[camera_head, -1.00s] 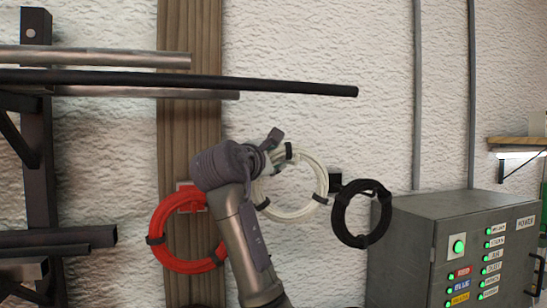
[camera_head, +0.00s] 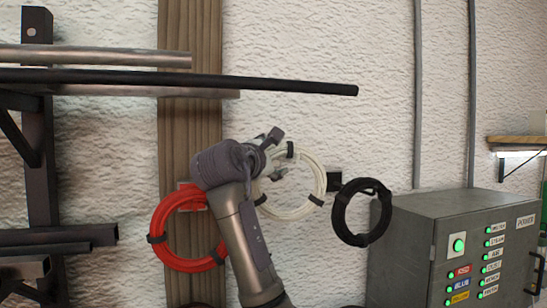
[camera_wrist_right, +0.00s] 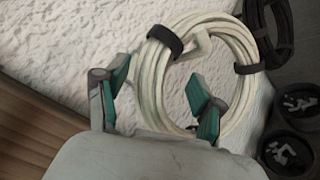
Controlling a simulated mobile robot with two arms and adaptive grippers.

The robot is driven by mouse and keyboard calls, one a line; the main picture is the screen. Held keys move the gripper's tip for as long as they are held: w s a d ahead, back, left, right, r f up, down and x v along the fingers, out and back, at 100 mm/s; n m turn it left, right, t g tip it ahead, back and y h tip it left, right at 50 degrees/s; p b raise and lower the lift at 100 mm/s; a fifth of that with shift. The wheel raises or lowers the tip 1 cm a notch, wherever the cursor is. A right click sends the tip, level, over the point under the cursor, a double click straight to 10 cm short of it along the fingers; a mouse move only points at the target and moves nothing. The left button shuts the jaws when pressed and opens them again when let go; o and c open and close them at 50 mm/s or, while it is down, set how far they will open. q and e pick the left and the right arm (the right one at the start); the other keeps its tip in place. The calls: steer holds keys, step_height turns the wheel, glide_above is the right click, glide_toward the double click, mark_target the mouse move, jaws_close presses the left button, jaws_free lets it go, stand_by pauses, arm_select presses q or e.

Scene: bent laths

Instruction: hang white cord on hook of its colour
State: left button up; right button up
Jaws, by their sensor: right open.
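The white cord (camera_head: 319,170) is a coil with black ties, upright against the wall between the red and black coils. It also shows in the wrist view (camera_wrist_right: 150,78). A pale hook (camera_wrist_right: 197,45) shows inside the coil's upper part in the wrist view, and the coil appears to hang around it; contact is hard to tell. My right gripper (camera_head: 273,151) is at the coil's left side. Its fingers (camera_wrist_right: 160,96) are spread, with the coil's strands passing between them and not clamped. My left gripper is out of view.
A red coil (camera_head: 159,215) hangs on the wooden post at left, behind my right arm. A black coil (camera_head: 341,218) hangs at right. A grey control box (camera_head: 405,240) stands further right. Long pipes (camera_head: 200,80) on a rack reach across above the gripper.

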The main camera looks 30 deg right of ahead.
steer(key=shift+a, duration=0.1)
steer(key=v, duration=1.2)
